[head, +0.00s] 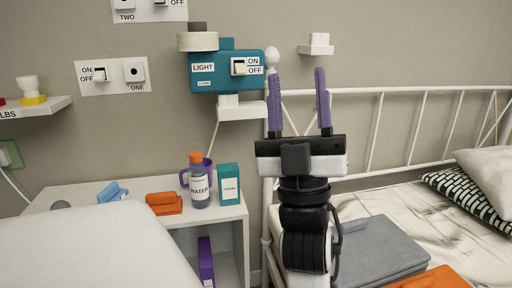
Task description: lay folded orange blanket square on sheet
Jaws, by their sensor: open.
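An orange folded cloth (434,279) shows at the bottom right, cut off by the picture edge. It appears to lie beside a grey folded blanket (378,252) on the bed, but I cannot tell what is directly under it. The pale, wrinkled sheet (402,213) covers the bed behind them. My gripper (298,102) points up with its two purple fingers apart. It is open and empty, in front of the bed's headboard and well away from the orange cloth. My arm hides part of the bed and the grey blanket's left side.
A white nightstand (222,214) left of the bed holds a water bottle (200,185), a purple mug (185,178), a teal box (229,185) and a small orange item (164,204). A teal light switch box (226,72) is on the wall. Pillows (486,176) lie far right.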

